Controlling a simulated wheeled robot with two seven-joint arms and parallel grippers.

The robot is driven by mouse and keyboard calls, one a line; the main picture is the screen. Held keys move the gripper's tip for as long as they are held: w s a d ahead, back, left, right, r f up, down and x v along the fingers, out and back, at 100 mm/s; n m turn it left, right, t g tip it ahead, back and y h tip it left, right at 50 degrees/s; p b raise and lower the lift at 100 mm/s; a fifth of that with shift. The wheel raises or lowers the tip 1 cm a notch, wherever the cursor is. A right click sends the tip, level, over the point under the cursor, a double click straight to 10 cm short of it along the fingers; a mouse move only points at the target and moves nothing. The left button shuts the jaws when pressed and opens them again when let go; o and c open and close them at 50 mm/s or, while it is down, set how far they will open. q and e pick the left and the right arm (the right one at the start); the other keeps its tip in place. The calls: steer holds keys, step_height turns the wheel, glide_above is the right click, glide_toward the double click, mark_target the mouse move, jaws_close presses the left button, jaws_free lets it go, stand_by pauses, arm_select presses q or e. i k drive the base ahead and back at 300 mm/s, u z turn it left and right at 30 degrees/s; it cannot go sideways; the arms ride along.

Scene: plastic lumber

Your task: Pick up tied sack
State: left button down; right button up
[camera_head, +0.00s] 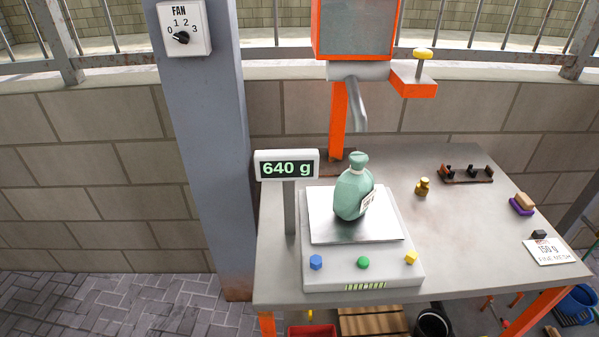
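A green tied sack (352,193) stands upright on the silver pan (326,233) of a scale. Its neck is gathered at the top, and a white tag with print hangs on its right side. The scale's display (287,167) on a post reads 640 g. Neither of my grippers shows in this view.
The scale stands on a grey table (455,235). To its right are a small brass weight (423,186), a dark rack (466,174), a purple and tan brush (522,204) and a 150 g card (544,251). An orange machine (354,40) rises behind; a grey post (205,150) stands left.

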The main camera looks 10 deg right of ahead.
mark_target(354, 192)
steer(key=k, duration=1.25)
steer(key=z, duration=0.85)
steer(key=i, duration=1.25)
steer(key=u, duration=0.65)
